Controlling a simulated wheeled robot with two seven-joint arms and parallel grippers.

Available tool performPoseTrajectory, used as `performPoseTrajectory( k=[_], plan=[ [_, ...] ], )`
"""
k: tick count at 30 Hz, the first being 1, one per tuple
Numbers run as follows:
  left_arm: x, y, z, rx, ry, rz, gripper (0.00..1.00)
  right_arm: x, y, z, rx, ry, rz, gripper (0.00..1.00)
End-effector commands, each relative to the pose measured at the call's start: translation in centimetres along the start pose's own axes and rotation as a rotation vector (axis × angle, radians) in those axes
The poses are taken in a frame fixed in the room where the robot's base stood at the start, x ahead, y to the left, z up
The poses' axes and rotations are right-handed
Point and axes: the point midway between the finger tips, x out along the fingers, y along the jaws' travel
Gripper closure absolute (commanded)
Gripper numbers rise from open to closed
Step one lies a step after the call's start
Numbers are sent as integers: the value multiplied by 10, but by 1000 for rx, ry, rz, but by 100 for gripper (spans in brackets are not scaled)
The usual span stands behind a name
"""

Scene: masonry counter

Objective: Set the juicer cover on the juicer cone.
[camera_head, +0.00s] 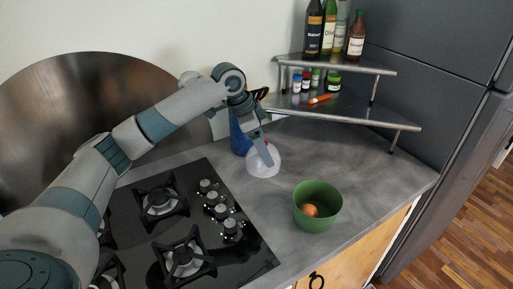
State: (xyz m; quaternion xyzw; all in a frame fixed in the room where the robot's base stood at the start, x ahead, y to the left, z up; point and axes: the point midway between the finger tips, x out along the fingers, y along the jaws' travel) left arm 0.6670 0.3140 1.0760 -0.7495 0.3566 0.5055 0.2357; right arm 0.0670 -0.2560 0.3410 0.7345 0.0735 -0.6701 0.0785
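My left arm reaches in from the left. My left gripper (265,158) points down at a whitish, translucent dome-shaped piece (263,168), which looks like the juicer cover, on or just above the grey counter. One finger overlaps the dome in the picture. I cannot tell whether the fingers are closed on it. I cannot make out the juicer cone; it may be under the dome or hidden. A little red shows near the dome's top. My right gripper is not in view.
A blue object (238,138) stands just behind the gripper. A green bowl (318,222) holding a round orange-brown item (310,210) is at the front right. A black gas hob (185,225) lies left. A two-tier metal corner shelf (345,113) with bottles stands behind. The counter's right part is clear.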

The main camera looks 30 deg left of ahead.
Motion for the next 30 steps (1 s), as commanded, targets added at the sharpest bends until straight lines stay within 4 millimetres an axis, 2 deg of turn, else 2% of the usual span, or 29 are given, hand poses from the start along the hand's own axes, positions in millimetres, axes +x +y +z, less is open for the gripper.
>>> performPoseTrajectory(
  k=[5,9,14,21,25,30],
  plan=[
    [-17,29,-20,-68,-3,-26,68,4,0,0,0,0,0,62],
    [-32,61,-34,-151,-10,-56,68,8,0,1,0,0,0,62],
    [-49,100,-42,-261,-13,-102,68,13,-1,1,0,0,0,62],
    [-68,150,-37,-419,-8,-176,68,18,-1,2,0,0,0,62],
    [-74,168,-32,-483,1,-205,68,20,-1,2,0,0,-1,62],
    [-78,178,-27,-528,6,-226,68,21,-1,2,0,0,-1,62]
  ],
)
